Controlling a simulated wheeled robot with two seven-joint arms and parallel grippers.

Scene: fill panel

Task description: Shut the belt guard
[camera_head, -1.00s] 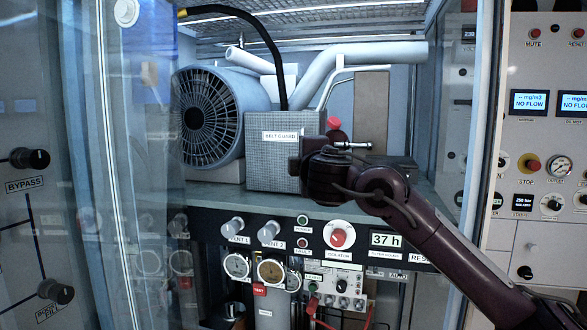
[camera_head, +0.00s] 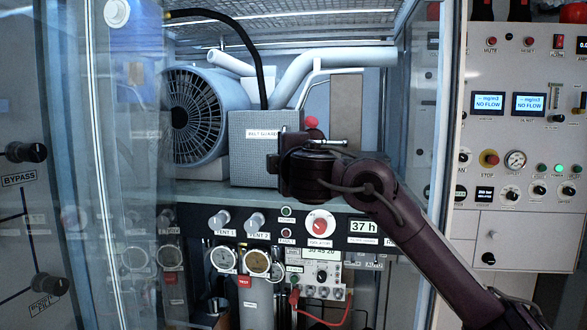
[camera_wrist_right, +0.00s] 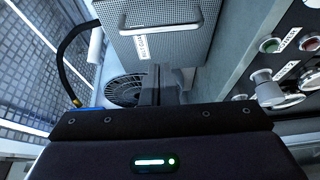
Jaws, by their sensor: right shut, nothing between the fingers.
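The belt guard (camera_head: 250,160) is a grey mesh box with a white label, beside the round fan grille in the head view. In the right wrist view its mesh face (camera_wrist_right: 185,48) fills the top middle, with a metal bar handle (camera_wrist_right: 165,24) and the label. My right gripper (camera_head: 284,172) is in front of the guard's right part and hides its lower right corner. In the wrist view the right gripper's fingers (camera_wrist_right: 152,84) are together and empty, close to the mesh face's lower edge. Contact cannot be told. My left gripper is not in view.
The fan grille (camera_head: 193,116) is left of the guard, with white pipes (camera_head: 330,60) and a black hose (camera_head: 258,60) above. A glass door (camera_head: 115,200) stands at left. A knob panel (camera_head: 270,232) runs below the shelf. A red knob (camera_head: 311,122) is behind my arm.

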